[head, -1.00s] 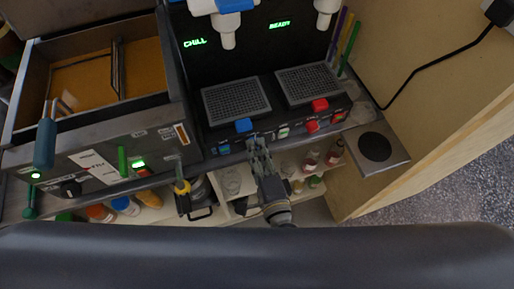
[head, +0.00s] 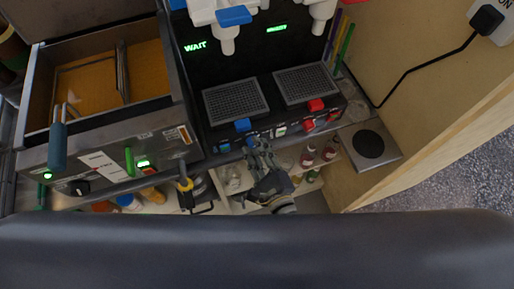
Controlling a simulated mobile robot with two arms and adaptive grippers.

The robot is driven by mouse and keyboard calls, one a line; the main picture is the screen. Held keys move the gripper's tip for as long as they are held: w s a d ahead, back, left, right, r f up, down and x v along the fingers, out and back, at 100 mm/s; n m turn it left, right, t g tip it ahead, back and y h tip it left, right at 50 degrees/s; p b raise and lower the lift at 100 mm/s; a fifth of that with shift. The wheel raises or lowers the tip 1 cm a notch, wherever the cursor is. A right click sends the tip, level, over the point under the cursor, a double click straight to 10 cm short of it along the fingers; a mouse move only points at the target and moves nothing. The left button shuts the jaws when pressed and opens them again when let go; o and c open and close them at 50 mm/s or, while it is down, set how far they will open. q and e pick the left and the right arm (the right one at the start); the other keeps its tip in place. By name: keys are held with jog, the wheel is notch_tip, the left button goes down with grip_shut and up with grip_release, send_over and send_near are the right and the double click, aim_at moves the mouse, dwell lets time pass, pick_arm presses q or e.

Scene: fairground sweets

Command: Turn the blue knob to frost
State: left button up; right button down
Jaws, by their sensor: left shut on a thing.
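The slush machine's front panel carries the blue knob (head: 250,142), low on its left half. Only a small blue part of it shows above my fingers. My left gripper (head: 254,149) reaches up from below and is shut on the blue knob. The fingers hide most of the knob and any marks around it, so I cannot read its setting. The green left display (head: 195,46) reads WAIT. My right gripper is not in view.
A red block (head: 316,104) and red knob (head: 309,125) are to the right. A fryer (head: 105,165) with orange oil stands at left. Bottles (head: 308,155) stand on the shelf below. A round black plate (head: 368,144) lies right.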

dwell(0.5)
pick_arm(q)
jog(key=o, duration=1.1)
jog(key=shift+d, duration=0.1)
jog(key=shift+v, duration=3.95)
